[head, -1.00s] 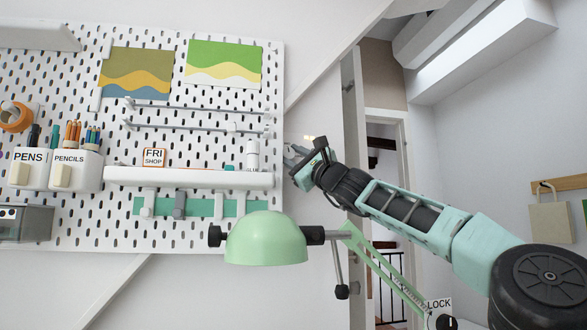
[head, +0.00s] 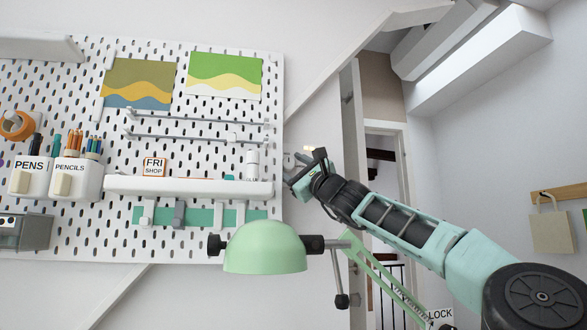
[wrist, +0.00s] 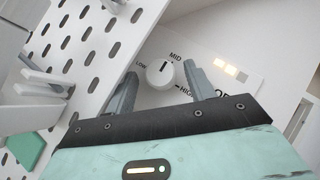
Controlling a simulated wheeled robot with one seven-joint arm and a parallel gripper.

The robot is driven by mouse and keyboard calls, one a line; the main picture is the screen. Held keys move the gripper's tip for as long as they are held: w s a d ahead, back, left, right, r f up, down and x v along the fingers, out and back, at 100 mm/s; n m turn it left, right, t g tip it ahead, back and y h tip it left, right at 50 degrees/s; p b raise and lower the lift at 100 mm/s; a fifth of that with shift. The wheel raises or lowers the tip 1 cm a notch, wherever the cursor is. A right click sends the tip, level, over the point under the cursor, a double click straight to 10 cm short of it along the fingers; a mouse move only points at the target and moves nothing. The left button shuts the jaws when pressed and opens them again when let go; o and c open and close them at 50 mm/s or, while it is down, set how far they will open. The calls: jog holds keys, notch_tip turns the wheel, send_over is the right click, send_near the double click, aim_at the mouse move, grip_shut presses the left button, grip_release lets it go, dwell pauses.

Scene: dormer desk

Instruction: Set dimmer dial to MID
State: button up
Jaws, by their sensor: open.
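The dimmer dial (wrist: 160,73) is a round white knob on a white wall panel in the wrist view, with LOW at its left, MID above and HIGH at its right. A short dark mark on its upper right side appears to point toward MID; its exact angle is hard to tell. My gripper (wrist: 163,76) is open, with one grey finger on each side of the dial in the picture. I see gaps beside the knob but cannot tell the depth. In the head view my gripper (head: 291,161) is at the pegboard's right edge, and the dial is not discernible.
The white pegboard (head: 230,110) is close left of my gripper, with a shelf (head: 190,187) on it. A green lamp (head: 265,248) stands below. Beside the dial is a row of small squares (wrist: 230,70), some glowing warm. A doorway (head: 385,150) opens at the right.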

jog(key=shift+r, duration=0.1)
jog(key=n+g+p, duration=0.1)
jog(key=r+n+p, duration=0.1)
jog(key=p, duration=0.1)
jog(key=shift+d+g, duration=0.1)
jog(key=shift+g, duration=0.3)
jog(key=n+g+p, duration=0.1)
jog(key=n+p, duration=0.1)
jog(key=p, duration=0.2)
jog(key=n+g+h+p, duration=0.1)
jog(key=n+g+p, duration=0.1)
jog(key=p, duration=0.2)
jog(key=n+g+p, duration=0.1)
jog(key=n+p, duration=0.1)
jog(key=p, duration=0.2)
jog(key=shift+r+p, duration=0.25)
jog(key=shift+p, duration=0.05)
jog(key=n+h+p, duration=0.1)
jog(key=p, duration=0.3)
jog(key=n+g+h+p, duration=0.1)
jog(key=p, duration=0.3)
jog(key=n+g+h+p, duration=0.1)
jog(key=n+p, duration=0.1)
jog(key=p, duration=0.2)
jog(key=shift+r, duration=0.25)
jog(key=n+h+p, duration=0.1)
jog(key=h+p, duration=0.1)
jog(key=p, duration=0.7)
jog(key=shift+n+g+h, duration=0.3)
jog(key=shift+n+h, duration=0.1)
